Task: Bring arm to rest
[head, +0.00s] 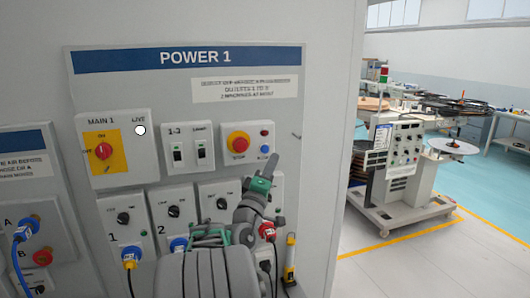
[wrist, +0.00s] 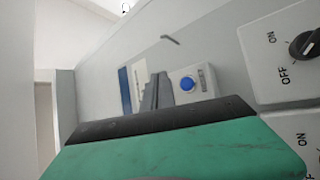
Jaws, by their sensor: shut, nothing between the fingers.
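My gripper (head: 269,166) is raised in front of the POWER 1 panel (head: 316,95), at the panel's lower right. Its fingers are together and empty. In the wrist view the dark fingertips (wrist: 157,92) show beyond the green and black gripper body, with a blue button (wrist: 187,84) beside them. My grey arm rises from the bottom of the head view and covers part of the lower panel. I cannot tell whether the fingertips touch the panel.
The panel carries a red MAIN 1 knob (head: 104,151) on yellow, a red mushroom button (head: 238,142) and switch boxes. Plugs with cables stick out below, including a red plug (head: 267,231). A wheeled machine (head: 401,165) stands at the right beyond open floor (head: 400,265).

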